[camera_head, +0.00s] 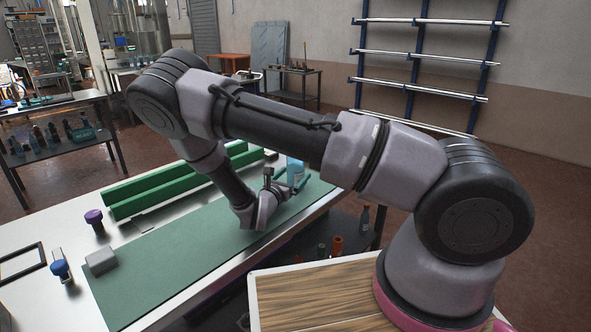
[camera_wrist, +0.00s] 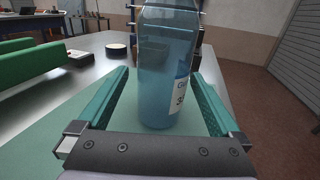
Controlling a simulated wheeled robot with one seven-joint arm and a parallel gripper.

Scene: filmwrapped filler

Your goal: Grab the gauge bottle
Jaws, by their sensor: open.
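The gauge bottle (camera_wrist: 165,75) is a clear blue bottle with a white label, standing upright on the green mat in the wrist view. Its top is cut off by the frame edge. In the head view the bottle (camera_head: 294,171) shows at the far right end of the mat, partly behind my arm. My gripper (camera_wrist: 168,85) is open, with its two teal fingers on either side of the bottle. A gap shows between the bottle and each finger. In the head view my gripper (camera_head: 291,188) is low over the mat by the bottle.
Green rails (camera_head: 180,180) lie along the mat's back side. A grey block (camera_head: 100,262), a purple-topped item (camera_head: 94,219) and a blue-topped item (camera_head: 61,269) are at the left. A round dark-topped tin (camera_wrist: 117,50) stands behind the bottle. The middle of the green mat (camera_head: 175,255) is clear.

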